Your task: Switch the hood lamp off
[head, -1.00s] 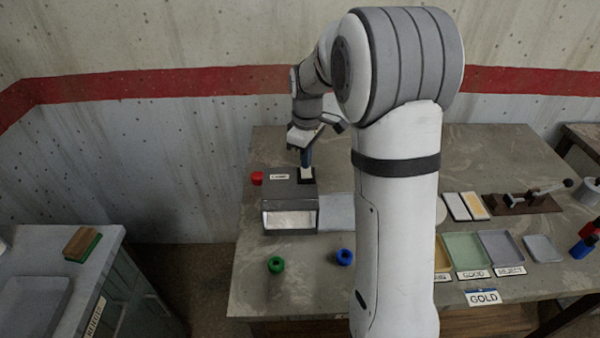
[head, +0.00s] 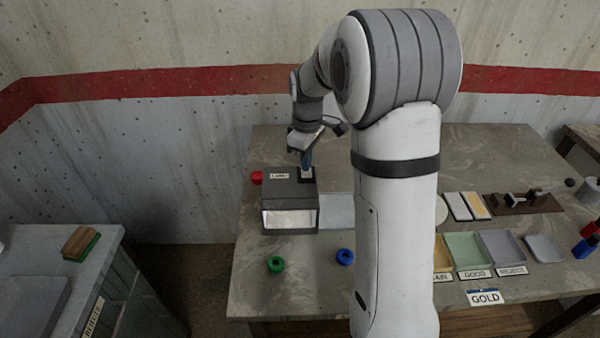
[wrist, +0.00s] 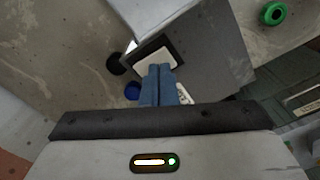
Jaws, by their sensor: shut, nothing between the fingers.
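The hood (head: 290,200) is a dark grey box on the bench with a bright, pale front opening (head: 290,218). On its top are a white label (head: 279,176) and a switch (head: 306,174) with a white rocker on a black plate. The switch also shows in the wrist view (wrist: 158,58). My gripper (head: 306,165) is shut and empty, pointing down just over the switch. In the wrist view its blue fingertips (wrist: 158,68) overlap the near edge of the white rocker. I cannot tell whether they touch it, nor which way the rocker is tilted.
A red object (head: 257,177) is left of the hood. A green ring (head: 276,264) and a blue ring (head: 345,257) lie in front. Coloured trays (head: 465,251) and a lever fixture (head: 522,202) are to the right. My arm hides the bench middle.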

